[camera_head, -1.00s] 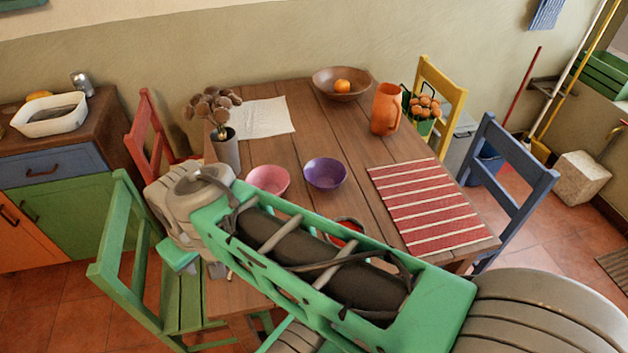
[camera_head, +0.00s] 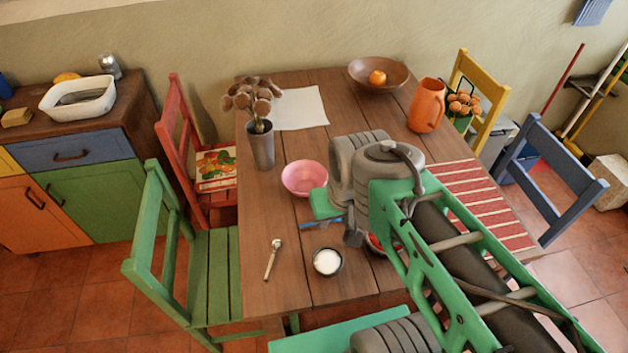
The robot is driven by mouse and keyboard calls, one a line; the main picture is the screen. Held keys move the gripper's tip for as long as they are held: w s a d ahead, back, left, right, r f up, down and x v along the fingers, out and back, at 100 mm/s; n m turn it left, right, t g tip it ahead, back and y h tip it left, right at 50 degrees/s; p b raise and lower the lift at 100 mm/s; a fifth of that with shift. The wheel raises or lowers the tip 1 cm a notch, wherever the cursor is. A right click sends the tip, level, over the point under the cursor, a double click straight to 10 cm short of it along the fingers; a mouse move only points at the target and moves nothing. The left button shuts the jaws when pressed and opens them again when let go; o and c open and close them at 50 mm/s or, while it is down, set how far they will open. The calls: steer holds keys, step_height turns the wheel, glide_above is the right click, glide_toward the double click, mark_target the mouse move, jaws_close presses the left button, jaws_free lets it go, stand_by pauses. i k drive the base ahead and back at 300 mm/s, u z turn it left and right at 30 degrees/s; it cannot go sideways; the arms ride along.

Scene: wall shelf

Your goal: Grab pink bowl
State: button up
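The pink bowl (camera_head: 301,180) stands upright on the wooden table (camera_head: 290,235), left of my arm. Its right edge is close to my grey arm joint in the picture and may be partly covered by it. The inside of the bowl looks empty. My arm crosses the right half of the view from the lower right. I cannot make out my gripper's fingers, and nothing shows them at the bowl.
A grey vase of dried flowers (camera_head: 261,145) stands left of the bowl. A small bowl of white stuff (camera_head: 327,262) and a spoon (camera_head: 272,258) lie nearer. An orange jug (camera_head: 427,105) and a brown bowl (camera_head: 364,73) are farther back. Chairs surround the table.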

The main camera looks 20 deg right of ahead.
mark_target(300, 177)
steer(key=u, duration=2)
steer(key=k, duration=1.4)
steer(key=z, duration=0.4)
steer(key=i, duration=1)
